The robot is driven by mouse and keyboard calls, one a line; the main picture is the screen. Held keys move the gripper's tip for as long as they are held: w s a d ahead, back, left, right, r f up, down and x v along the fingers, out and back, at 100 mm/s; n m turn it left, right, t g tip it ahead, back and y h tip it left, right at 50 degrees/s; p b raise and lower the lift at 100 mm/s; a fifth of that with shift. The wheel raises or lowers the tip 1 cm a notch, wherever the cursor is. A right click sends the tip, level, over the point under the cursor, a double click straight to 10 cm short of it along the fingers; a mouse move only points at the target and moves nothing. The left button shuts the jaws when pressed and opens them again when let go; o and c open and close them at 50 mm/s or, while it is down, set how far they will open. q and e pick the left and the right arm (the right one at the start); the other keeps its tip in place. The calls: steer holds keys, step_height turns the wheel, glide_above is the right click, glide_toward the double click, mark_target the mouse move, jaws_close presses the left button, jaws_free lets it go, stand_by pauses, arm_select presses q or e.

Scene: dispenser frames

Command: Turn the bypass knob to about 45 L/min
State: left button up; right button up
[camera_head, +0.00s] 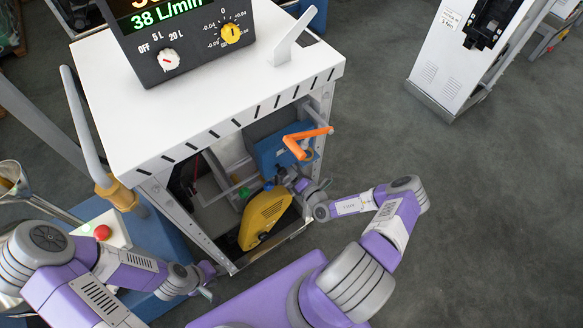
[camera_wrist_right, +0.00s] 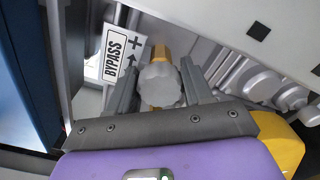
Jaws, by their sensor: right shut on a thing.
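The dispenser display (camera_head: 166,12) reads 38 L/min in green in the head view. In the right wrist view, the grey lobed bypass knob (camera_wrist_right: 158,84) sits on a yellow stem beside a BYPASS label (camera_wrist_right: 115,56) with a plus sign and an arrow. My right gripper (camera_wrist_right: 160,90) is shut on the bypass knob, one finger on each side. In the head view, my right gripper (camera_head: 288,178) reaches into the open cabinet, and the knob cannot be made out. My left gripper (camera_head: 207,287) is low by the cabinet's front left corner; its jaw opening is unclear.
The white cabinet (camera_head: 110,105) holds a yellow pump housing (camera_head: 265,214) and an orange lever (camera_head: 305,141) close to my right arm. A nozzle with a brown grip (camera_head: 117,194) and a red button (camera_head: 102,232) stand at left.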

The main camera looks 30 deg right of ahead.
steer(key=m, duration=0.5)
steer(key=shift+d+m, duration=0.1)
steer(key=shift+m, duration=0.2)
steer(key=m+b, duration=0.1)
steer(key=m, duration=0.4)
steer(key=shift+m, duration=0.7)
steer(key=o, duration=1)
steer(key=shift+f, duration=0.1)
steer(key=s, duration=0.7)
steer(key=shift+s+d+p, duration=0.25)
steer(key=shift+d+p, duration=0.05)
steer(key=shift+p, duration=0.15)
